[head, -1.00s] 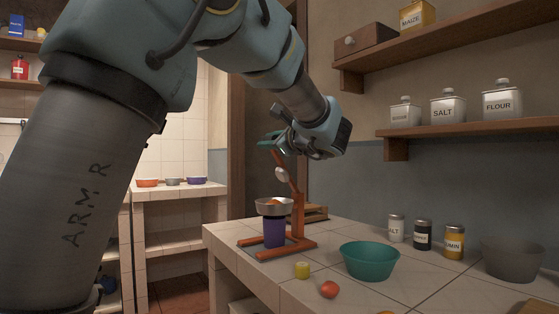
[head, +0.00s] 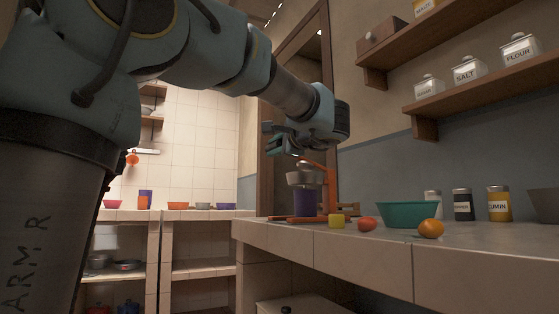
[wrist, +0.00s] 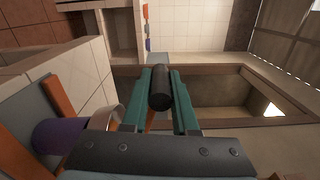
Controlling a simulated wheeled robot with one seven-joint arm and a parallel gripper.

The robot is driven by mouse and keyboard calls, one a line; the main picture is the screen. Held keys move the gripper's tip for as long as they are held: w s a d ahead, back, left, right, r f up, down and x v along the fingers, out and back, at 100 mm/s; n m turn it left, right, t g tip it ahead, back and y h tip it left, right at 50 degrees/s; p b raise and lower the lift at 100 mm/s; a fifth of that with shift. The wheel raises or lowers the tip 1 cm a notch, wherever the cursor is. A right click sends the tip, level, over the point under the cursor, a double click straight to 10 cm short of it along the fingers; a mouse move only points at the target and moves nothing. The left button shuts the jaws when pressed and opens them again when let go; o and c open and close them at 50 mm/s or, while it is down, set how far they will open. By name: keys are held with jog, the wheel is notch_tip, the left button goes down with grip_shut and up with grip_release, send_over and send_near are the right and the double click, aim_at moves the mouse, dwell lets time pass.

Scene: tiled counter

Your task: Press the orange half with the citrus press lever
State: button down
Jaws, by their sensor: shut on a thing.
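The citrus press has an orange frame (head: 333,180) and stands on the counter. Its lever (head: 316,161) is lowered to nearly level, and the press head sits down at the metal bowl (head: 300,179). The orange half is hidden there. A purple cup (head: 304,203) stands under the bowl; it also shows in the wrist view (wrist: 58,138). My gripper (head: 281,146) is above the press at the lever's end. In the wrist view its green fingers (wrist: 160,98) are shut around the black lever handle (wrist: 160,88).
A yellow block (head: 337,221), a red fruit (head: 368,224), a teal bowl (head: 405,215) and an orange (head: 431,229) sit on the counter right of the press. Labelled jars (head: 463,204) and a grey bowl (head: 545,204) stand farther right. A wall shelf (head: 460,112) hangs above.

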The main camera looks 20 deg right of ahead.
jog(key=f+n+b, duration=0.1)
jog(key=b, duration=0.1)
jog(key=f+b, duration=0.2)
jog(key=shift+a+n, duration=0.35)
jog(key=shift+n, duration=0.05)
jog(key=shift+d+f, duration=0.1)
jog(key=shift+f, duration=0.1)
jog(key=c, duration=0.7)
grip_release()
jog(key=shift+r, duration=0.25)
jog(key=shift+s, duration=0.1)
jog(key=s, duration=0.3)
jog(key=s+d+p, duration=0.1)
jog(key=s, duration=0.3)
jog(key=s+d, duration=0.1)
jog(key=s, duration=0.2)
jog(key=shift+s+p, duration=0.25)
jog(key=shift+p, duration=0.15)
